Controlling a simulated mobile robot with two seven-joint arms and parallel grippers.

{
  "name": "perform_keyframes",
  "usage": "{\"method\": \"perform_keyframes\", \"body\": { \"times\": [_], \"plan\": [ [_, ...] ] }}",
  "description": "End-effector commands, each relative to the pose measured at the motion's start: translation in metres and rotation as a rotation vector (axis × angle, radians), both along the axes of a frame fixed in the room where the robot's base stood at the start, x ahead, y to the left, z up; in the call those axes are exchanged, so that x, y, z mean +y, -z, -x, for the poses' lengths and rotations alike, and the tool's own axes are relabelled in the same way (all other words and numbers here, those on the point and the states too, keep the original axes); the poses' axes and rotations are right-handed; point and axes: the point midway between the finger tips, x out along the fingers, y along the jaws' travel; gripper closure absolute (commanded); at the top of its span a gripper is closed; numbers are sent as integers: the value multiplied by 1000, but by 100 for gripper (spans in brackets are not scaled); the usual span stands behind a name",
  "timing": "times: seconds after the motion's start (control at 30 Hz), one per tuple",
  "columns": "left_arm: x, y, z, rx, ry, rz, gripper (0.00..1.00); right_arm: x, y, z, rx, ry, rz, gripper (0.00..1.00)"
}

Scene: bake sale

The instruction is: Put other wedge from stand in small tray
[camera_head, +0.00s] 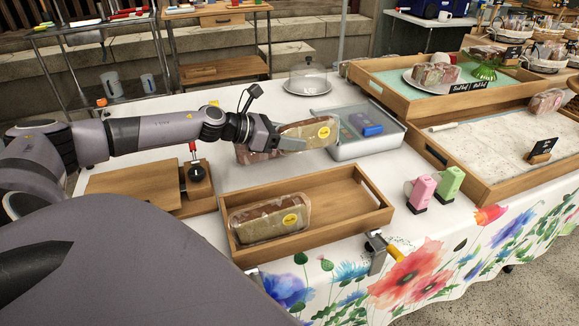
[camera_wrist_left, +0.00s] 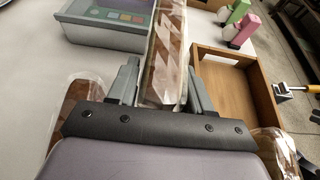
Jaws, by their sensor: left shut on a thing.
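My left gripper (camera_head: 296,143) is shut on a clear-wrapped wedge (camera_head: 312,129) with a yellow round sticker. In the left wrist view the wedge (camera_wrist_left: 165,55) sits between the two fingers (camera_wrist_left: 162,90). Another wrapped wedge (camera_head: 268,218) with a yellow sticker lies in the left part of the tray; the tray's right part is bare. The tray shows in the left wrist view (camera_wrist_left: 226,82) to the right of the wedge. My right gripper is not in view.
A wrapped item (camera_head: 250,155) is partly hidden behind my left gripper. Pink (camera_head: 421,192) and green (camera_head: 449,183) dispensers stand right of the tray. A clamp (camera_head: 380,248) is at the front table edge.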

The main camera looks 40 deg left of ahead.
Motion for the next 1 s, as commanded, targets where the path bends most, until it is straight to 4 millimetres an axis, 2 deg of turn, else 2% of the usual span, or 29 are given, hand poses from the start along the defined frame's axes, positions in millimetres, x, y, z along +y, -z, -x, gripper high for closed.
{"method": "perform_keyframes", "body": {
  "times": [0.03,0.1,0.27,0.5,0.97,1.0],
  "plan": [
    [0,13,0,2,-2,4,61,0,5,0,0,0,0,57],
    [0,23,0,0,-1,3,61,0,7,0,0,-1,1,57],
    [0,34,0,0,0,1,61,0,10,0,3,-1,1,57],
    [0,69,0,1,0,3,61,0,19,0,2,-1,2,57],
    [0,78,0,-1,1,0,61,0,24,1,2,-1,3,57],
    [0,76,0,-1,1,0,37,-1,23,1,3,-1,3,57]
  ]
}}
